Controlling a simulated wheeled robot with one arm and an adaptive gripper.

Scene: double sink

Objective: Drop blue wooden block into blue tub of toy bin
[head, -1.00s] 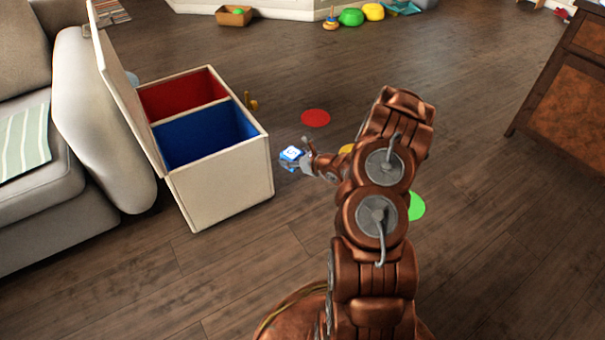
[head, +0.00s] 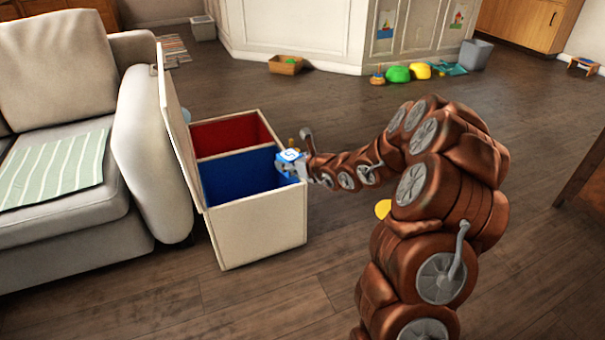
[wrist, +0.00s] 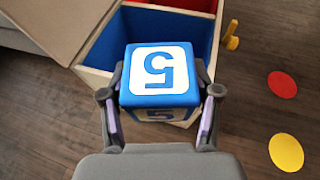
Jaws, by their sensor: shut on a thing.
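In the head view the block is at the right edge of the blue tub. In the wrist view it covers part of the tub and the bin's near rim.
A grey sofa (head: 75,130) stands left of the bin, close to the open lid (head: 178,125). Flat red (wrist: 282,85) and yellow (wrist: 286,152) discs lie on the floor. Toys and a small crate (head: 286,65) are at the back.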

